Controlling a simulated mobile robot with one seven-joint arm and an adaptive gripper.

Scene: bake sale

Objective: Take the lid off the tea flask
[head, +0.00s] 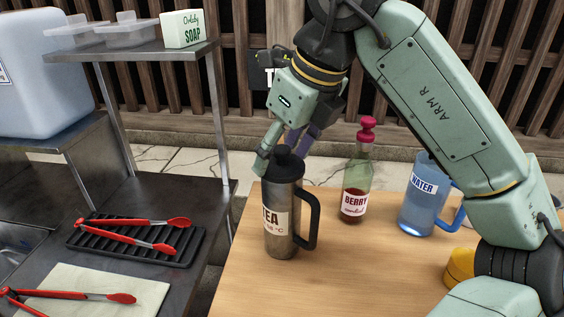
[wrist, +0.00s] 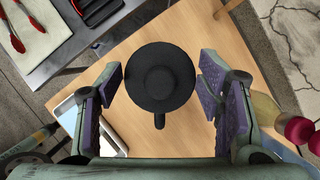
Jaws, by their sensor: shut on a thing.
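In the wrist view, the purple finger pads (wrist: 162,82) flank the lid. The lid appears seated on the flask; the seam is hard to see.
A berry bottle (head: 354,190) with a red stopper and a blue water jug (head: 421,204) stand right of the flask. A steel counter (head: 121,208) with red tongs (head: 130,221) on a black rack is left.

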